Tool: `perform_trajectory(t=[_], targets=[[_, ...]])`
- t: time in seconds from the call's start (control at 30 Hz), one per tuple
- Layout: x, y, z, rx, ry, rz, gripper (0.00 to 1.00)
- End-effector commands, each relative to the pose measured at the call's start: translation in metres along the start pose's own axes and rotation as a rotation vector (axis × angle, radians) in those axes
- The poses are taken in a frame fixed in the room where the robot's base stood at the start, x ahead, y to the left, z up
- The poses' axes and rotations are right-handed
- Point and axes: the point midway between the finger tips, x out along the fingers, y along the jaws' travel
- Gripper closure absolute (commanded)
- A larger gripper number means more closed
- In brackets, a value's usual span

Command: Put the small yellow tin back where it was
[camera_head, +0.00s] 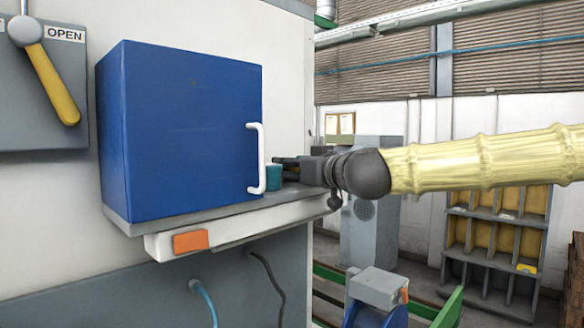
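I make out no small yellow tin in this view. A small teal tin or cup (273,178) stands on the grey ledge (205,208), just right of the blue cabinet's white handle (255,158). My gripper (284,167) reaches in from the right at the ledge's right end, its dark fingers pointing left, close behind or beside the teal tin. The fingers are small and partly hidden, so I cannot tell whether they are open, shut or touching anything. The blue cabinet (185,130) has its front face closed.
A lever with a yellow handle (55,85) is on the wall panel at left. An orange block (190,241) is under the ledge. A pigeonhole rack (495,237) stands at back right, with a small yellow patch (526,268). A blue-and-grey machine (376,290) is below.

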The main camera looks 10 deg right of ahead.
Motion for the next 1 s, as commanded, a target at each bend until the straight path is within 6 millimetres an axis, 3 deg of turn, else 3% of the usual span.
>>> perform_trajectory(t=[0.43,0.47,0.57,1.0], targets=[[-0.0003,-0.0007,0.0043,-0.001,0.002,0.0,0.74],[-0.0002,-0.0007,0.0038,-0.001,0.002,0.0,0.45],[-0.0003,-0.0006,0.0034,-0.001,0.001,0.0,0.27],[-0.0014,-0.0007,0.0005,-0.001,0.002,0.0,0.27]])
